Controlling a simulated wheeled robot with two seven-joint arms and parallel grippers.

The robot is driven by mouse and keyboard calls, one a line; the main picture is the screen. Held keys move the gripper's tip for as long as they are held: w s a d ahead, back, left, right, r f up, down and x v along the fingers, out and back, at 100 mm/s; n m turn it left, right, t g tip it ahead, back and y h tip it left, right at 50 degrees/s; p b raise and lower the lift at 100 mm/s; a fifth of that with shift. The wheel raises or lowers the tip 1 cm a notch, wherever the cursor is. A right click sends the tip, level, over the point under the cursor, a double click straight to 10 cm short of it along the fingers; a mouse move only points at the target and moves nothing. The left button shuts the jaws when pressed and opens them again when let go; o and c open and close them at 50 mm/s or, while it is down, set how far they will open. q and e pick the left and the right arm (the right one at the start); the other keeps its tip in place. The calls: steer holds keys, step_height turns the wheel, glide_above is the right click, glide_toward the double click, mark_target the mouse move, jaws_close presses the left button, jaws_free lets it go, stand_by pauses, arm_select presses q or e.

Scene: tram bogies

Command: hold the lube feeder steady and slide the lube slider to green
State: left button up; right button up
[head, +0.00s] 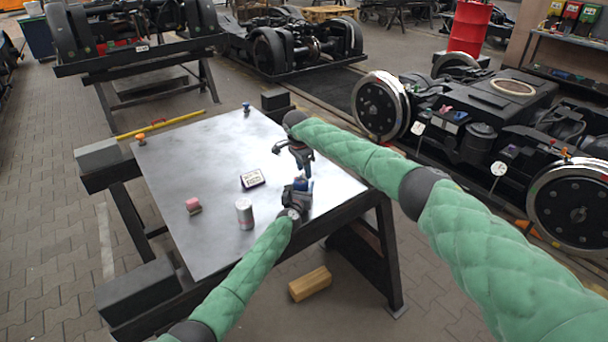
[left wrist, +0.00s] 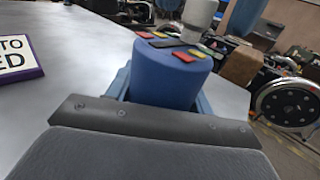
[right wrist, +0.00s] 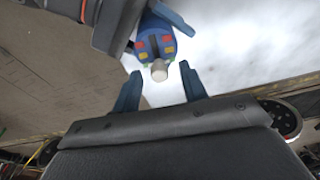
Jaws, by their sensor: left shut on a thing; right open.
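The lube feeder (head: 301,184) is a blue cylinder at the right edge of the metal-topped table. My left gripper (head: 297,197) is shut around it; the left wrist view shows the feeder body (left wrist: 165,75) between the blue fingers. Red, yellow and green marks flank a dark slot on its top. The lube slider (right wrist: 159,70) is a pale grey knob, seen close to the green marks in the right wrist view; its exact position along the slot is unclear. My right gripper (right wrist: 159,75) is open above the feeder, its fingertips on either side of the knob, not visibly touching it.
A lettered sign (head: 253,178), a grey can (head: 245,214) and a pink block (head: 193,205) stand on the table (head: 190,165) left of the feeder. A wooden block (head: 310,284) lies on the floor. A bogie (head: 490,130) stands to the right.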

step_height(320, 180, up, 12)
steer(key=a, duration=0.1)
steer(key=shift+s+a+f, duration=0.2)
steer(key=shift+s+a, duration=0.05)
steer(key=shift+s, duration=0.15)
arm_select(q)
steer(key=o, duration=1.1)
